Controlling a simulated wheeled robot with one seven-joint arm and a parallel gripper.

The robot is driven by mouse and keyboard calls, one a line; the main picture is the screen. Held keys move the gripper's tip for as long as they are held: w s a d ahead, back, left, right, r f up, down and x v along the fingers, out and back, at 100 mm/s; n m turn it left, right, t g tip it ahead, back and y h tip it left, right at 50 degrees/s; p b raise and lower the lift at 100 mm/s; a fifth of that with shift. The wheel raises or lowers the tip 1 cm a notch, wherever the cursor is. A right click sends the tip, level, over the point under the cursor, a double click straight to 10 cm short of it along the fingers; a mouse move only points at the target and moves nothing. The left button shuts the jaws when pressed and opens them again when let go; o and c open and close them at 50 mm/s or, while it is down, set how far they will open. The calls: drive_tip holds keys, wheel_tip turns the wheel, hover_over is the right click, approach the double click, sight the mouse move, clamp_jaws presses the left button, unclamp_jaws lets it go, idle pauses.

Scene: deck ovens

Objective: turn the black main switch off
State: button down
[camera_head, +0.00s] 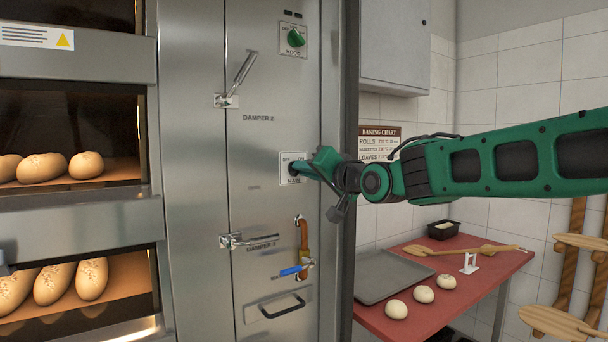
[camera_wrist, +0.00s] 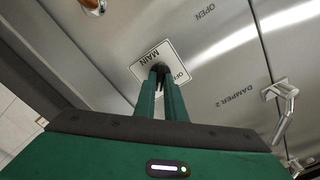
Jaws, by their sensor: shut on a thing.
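The white main switch plate (camera_head: 285,160) is on the steel oven panel in the middle of the head view. In the wrist view the plate (camera_wrist: 143,69) reads MAIN, with OFF at one corner. The black main switch knob (camera_wrist: 160,67) shows only as a dark bit between my fingertips. My green gripper (camera_head: 296,169) reaches in from the right, and its fingers (camera_wrist: 161,80) are shut on the knob. The fingers hide most of the knob, so I cannot tell which mark it points to.
A green hood switch (camera_head: 294,39) sits above. A damper lever (camera_head: 243,72) is raised at upper left, and another damper lever (camera_head: 245,240) lies level below. A blue-handled valve (camera_head: 294,270) and a drawer handle (camera_head: 281,307) are lower. A red table (camera_head: 440,318) stands right.

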drive_tip(key=shift+s+a+f+n, duration=0.1)
drive_tip(key=shift+n, duration=4.25)
drive_tip(key=shift+a+f+n, duration=0.1)
drive_tip(key=shift+n, duration=4.25)
drive_tip(key=c, duration=1.9)
unclamp_jaws()
drive_tip(key=shift+o, duration=0.4)
drive_tip(key=shift+r, duration=0.1)
